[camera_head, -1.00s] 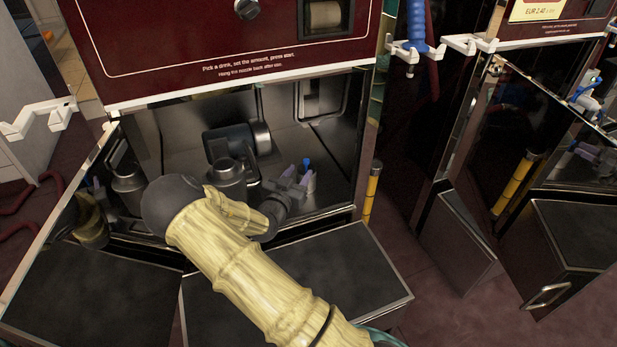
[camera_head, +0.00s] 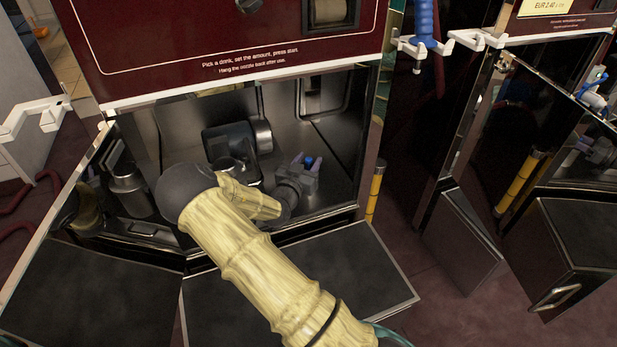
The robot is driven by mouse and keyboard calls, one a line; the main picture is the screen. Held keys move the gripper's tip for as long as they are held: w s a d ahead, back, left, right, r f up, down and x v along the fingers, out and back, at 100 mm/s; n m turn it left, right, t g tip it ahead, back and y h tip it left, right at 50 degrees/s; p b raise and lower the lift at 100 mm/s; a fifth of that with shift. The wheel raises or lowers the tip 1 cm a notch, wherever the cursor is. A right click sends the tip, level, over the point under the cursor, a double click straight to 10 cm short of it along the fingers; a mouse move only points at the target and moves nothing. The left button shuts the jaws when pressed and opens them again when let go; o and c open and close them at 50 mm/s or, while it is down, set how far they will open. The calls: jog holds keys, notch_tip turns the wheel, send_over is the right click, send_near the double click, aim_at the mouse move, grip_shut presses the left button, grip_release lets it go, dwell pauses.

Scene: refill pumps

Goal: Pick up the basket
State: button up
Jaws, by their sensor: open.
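My gripper (camera_head: 307,164) is open inside the steel-lined bay of the dark red machine. No basket shape can be made out for sure, and I cannot tell whether the blue-topped thing belongs to one. My tan arm hides part of the bay's front.
Open dark door panels (camera_head: 310,285) spread below the bay. A yellow post (camera_head: 372,193) stands right of it. A blue nozzle (camera_head: 423,22) hangs upper right.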

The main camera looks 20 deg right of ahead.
jog(key=shift+d, duration=0.15)
jog(key=shift+c, duration=0.9)
jog(key=c, duration=0.6)
jog(key=shift+r, duration=0.15)
notch_tip(320, 180, up, 10)
jog(key=p, duration=0.6)
